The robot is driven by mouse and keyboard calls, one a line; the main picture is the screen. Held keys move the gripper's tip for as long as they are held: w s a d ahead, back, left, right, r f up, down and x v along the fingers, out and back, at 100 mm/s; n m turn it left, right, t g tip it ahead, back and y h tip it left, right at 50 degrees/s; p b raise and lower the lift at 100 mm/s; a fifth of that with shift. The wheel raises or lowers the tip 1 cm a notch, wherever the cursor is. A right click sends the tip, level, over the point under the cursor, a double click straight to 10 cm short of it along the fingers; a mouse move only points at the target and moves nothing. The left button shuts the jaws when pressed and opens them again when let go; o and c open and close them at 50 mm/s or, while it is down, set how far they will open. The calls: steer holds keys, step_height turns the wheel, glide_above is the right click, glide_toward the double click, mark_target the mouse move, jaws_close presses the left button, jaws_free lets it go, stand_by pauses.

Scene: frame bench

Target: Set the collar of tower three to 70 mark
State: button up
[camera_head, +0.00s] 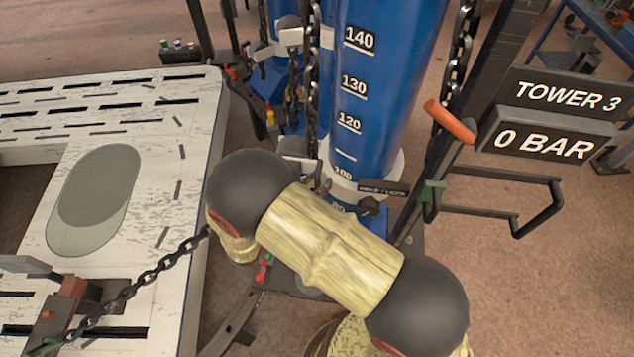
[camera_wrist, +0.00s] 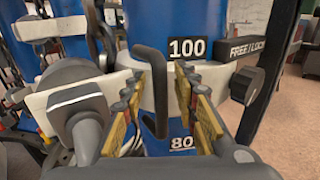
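Tower three is a blue column (camera_head: 380,90) with white scale marks. Its white collar (camera_head: 391,172) sits around it near the 100 mark, and in the wrist view the collar (camera_wrist: 214,82) lies just below the 100 label and above the 80 label. A black bent handle (camera_wrist: 153,80) stands in front of the collar. My gripper (camera_wrist: 161,82) has its two gold-padded fingers apart, one on each side of this handle, with gaps visible. A dark knob (camera_wrist: 246,86) is on the collar's right, beside a FREE/LOCK plate (camera_wrist: 262,48). My arm hides the gripper in the head view.
A sign reads TOWER 3 (camera_head: 568,97) and 0 BAR (camera_head: 548,143). An orange-gripped lever (camera_head: 450,121) stands right of the tower. Chains (camera_head: 462,45) hang on both sides. A slotted white bench (camera_head: 150,130) is at left, and a black rail (camera_head: 540,215) juts out at right.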

steer(key=shift+c, duration=1.2)
jaws_close()
